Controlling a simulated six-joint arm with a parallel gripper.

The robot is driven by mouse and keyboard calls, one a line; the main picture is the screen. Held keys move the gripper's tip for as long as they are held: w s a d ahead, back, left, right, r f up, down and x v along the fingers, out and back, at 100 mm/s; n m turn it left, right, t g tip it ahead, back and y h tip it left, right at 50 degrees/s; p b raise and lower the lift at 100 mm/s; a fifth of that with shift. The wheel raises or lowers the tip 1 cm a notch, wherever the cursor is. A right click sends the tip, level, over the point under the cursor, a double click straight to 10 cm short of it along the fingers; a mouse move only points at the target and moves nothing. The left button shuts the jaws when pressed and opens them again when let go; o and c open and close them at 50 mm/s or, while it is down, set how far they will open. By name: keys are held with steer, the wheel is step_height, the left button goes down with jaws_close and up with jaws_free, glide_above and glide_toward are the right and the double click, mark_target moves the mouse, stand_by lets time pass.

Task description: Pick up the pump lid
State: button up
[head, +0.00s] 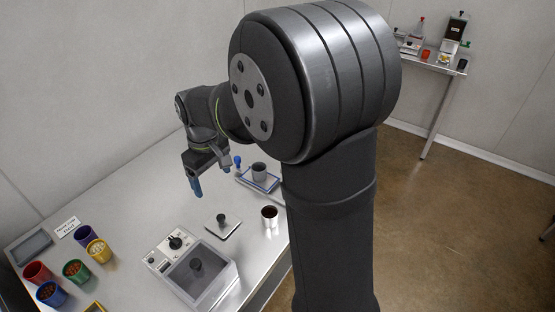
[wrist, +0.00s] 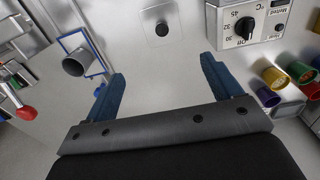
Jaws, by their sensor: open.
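A flat square metal plate with a dark upright knob, the one lid-like piece lying loose, rests on the table; I take it as the pump lid (head: 232,232). In the wrist view the lid (wrist: 145,37) is at the top centre, beyond my fingertips. My gripper (head: 195,188) has blue fingers and hangs above the table, behind and left of the lid in the head view. In the wrist view my gripper (wrist: 163,70) is open, with nothing between its fingers and the lid apart from them.
A grey cup (head: 259,172) stands on a blue-edged tray. Several coloured cups (head: 98,251) are at left.

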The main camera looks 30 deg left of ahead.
glide_toward(221, 217)
steer(key=f, duration=0.5)
steer(key=shift+w+a+f, duration=0.1)
steer(key=shift+a+f, duration=0.1)
steer(key=shift+f, duration=0.05)
steer(key=shift+d+f, duration=0.1)
steer(key=shift+f, duration=2.55)
steer(key=shift+c, duration=0.2)
steer(key=c, duration=0.7)
